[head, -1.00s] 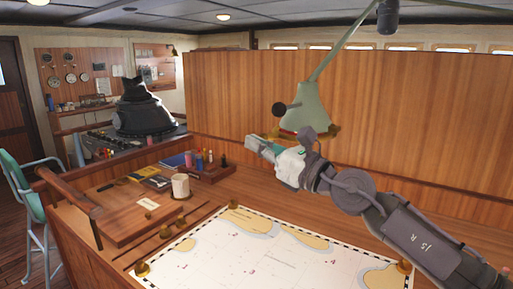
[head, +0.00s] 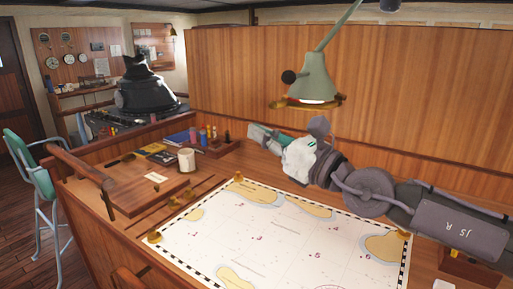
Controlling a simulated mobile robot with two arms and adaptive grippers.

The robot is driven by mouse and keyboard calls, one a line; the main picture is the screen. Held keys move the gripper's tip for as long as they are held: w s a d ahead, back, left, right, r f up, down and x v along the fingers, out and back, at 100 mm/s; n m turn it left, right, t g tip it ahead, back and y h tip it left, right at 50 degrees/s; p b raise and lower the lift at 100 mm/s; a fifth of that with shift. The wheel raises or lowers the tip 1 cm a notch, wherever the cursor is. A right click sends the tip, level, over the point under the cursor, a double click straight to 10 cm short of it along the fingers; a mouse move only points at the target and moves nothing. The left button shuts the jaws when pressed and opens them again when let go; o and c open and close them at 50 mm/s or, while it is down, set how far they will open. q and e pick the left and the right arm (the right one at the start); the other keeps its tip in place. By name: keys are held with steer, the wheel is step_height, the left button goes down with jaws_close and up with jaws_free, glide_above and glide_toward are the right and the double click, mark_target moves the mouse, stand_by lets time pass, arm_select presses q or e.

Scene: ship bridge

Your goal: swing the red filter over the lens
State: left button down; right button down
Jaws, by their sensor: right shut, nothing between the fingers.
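A green chart lamp (head: 313,82) hangs on a slanted arm above the chart table, with a dark knob on its left side. A brass fitting (head: 334,102) runs around its lower rim, with a thin red strip and a pale strip showing at the underside. The lens faces down and is mostly hidden, so I cannot tell how the red filter sits against it. My right gripper (head: 256,133) is below and left of the lamp, apart from it, pointing left. It is shut and empty. My left gripper is not in view.
A chart (head: 270,235) lies on the table under my right arm, with brass weights at its corners. A white mug (head: 186,159), books and small bottles stand to the left. A wooden partition (head: 400,95) rises behind the lamp. Air left of the lamp is free.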

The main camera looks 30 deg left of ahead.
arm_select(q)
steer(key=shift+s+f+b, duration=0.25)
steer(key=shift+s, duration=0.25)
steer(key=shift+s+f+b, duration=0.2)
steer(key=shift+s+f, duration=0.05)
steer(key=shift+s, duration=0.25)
arm_select(e)
steer(key=s, duration=0.1)
steer(key=s+d, duration=0.1)
steer(key=s, duration=0.1)
steer(key=s+f, duration=0.1)
steer(key=s, duration=0.1)
steer(key=shift+d, duration=0.2)
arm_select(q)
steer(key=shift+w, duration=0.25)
arm_select(e)
steer(key=shift+w, duration=0.1)
